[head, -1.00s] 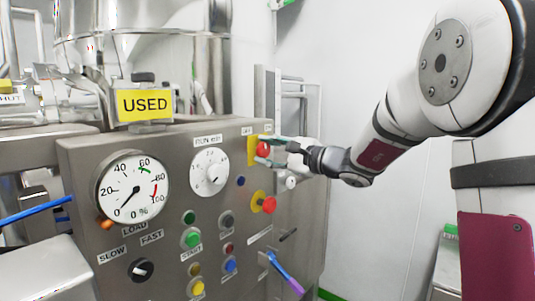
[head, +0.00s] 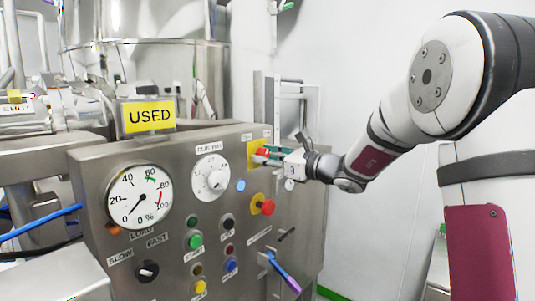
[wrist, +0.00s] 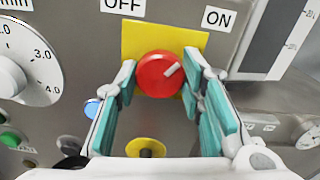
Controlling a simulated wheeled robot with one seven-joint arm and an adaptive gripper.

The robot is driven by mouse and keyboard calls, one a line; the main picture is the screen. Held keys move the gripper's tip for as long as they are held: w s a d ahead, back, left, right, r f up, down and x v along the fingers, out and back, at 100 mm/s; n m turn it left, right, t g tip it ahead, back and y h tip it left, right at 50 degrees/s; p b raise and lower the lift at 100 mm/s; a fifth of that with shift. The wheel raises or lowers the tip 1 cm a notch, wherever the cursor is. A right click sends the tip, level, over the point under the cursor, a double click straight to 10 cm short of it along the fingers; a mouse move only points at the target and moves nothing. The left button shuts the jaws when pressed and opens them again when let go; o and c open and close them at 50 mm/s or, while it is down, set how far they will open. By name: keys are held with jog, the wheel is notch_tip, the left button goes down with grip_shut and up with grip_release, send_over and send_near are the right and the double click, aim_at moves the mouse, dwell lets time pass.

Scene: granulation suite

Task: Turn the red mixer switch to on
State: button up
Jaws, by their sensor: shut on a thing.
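The red mixer switch (wrist: 158,75) is a round knob on a yellow plate (wrist: 133,40) between the OFF label (wrist: 123,5) and the ON label (wrist: 216,17). Its white mark points up and right, toward ON. In the head view the red switch (head: 263,151) sits at the panel's upper right, partly covered by my gripper (head: 271,155). My gripper is shut on the knob, with one teal-padded finger on each side, as the wrist view shows.
A red button on a yellow disc (head: 263,205) is just below the switch. A dial (head: 211,178), a gauge (head: 139,196) and a lit blue lamp (head: 240,186) are to the left. A purple-handled tool (head: 284,274) sticks out below. Free room lies right of the panel.

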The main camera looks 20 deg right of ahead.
jog(key=shift+m+p, duration=0.35)
jog(key=shift+m, duration=0.55)
jog(key=shift+f, duration=0.1)
jog(key=o, duration=1.1)
jog(key=shift+o, duration=0.2)
jog(key=v, duration=1.2)
jog(key=shift+a, duration=0.1)
